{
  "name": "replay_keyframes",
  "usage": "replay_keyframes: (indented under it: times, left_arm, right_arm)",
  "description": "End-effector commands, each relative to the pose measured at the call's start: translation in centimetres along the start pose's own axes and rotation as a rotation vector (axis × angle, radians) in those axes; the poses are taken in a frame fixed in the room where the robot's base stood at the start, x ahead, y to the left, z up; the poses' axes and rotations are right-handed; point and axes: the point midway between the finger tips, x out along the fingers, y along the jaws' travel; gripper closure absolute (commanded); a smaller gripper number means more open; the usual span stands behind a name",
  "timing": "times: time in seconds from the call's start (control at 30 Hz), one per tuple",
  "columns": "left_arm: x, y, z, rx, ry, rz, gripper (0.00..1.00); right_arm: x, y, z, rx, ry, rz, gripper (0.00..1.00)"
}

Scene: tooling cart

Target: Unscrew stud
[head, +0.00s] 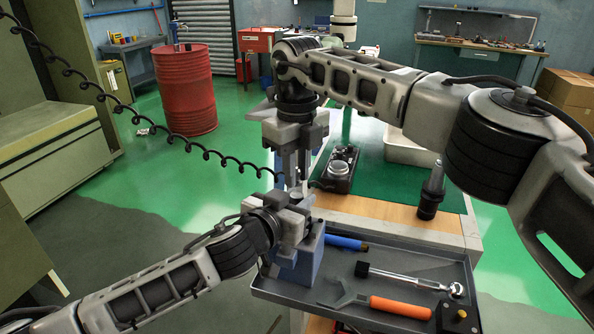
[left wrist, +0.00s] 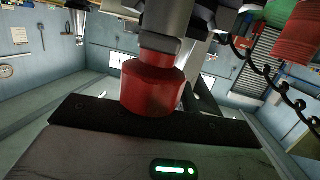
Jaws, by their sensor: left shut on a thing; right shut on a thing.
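My right gripper (head: 294,182) points down, its fingers close together, right above my left gripper (head: 299,222). A small grey round part (head: 296,194) shows between the two grippers. The left gripper is shut around its lower part. The right fingertips meet its top, where the stud is mostly hidden by the fingers. The left wrist view shows a red cylinder (left wrist: 152,88) close up, against grey jaw-like blocks; I cannot tell which gripper these belong to. A blue block (head: 302,268) stands just below the left gripper.
A grey tray (head: 385,258) holds a ratchet (head: 412,278), an orange-handled wrench (head: 398,307) and a blue-handled tool (head: 345,242). Behind it are a dark upright tool (head: 431,192), a black device (head: 341,170) and a pale bin (head: 408,150). A coiled cable (head: 165,132) hangs at the left.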

Motion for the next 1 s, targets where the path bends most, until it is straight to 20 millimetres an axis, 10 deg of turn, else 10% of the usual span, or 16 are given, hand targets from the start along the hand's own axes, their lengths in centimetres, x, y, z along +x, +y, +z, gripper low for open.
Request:
replay_keyframes:
  times: [0.77, 0.8, 0.87, 1.0]
  left_arm:
    - [0.0, 0.0, 0.4, -0.001, -0.007, 0.000, 1.00]
    - [0.0, 0.0, 0.4, -0.001, -0.007, 0.000, 0.66]
    - [0.0, 0.0, 0.3, 0.000, -0.007, 0.000, 0.49]
    - [0.0, 0.0, 0.2, 0.000, -0.004, 0.000, 0.46]
  right_arm:
    - [-4.0, 0.0, 0.0, 0.000, 0.000, -0.001, 1.00]
    - [-4.0, 0.0, 0.0, 0.000, 0.000, -0.001, 1.00]
    - [-4.0, 0.0, 0.0, 0.000, 0.000, -0.001, 1.00]
    - [-4.0, 0.0, 0.0, 0.000, 0.000, 0.000, 1.00]
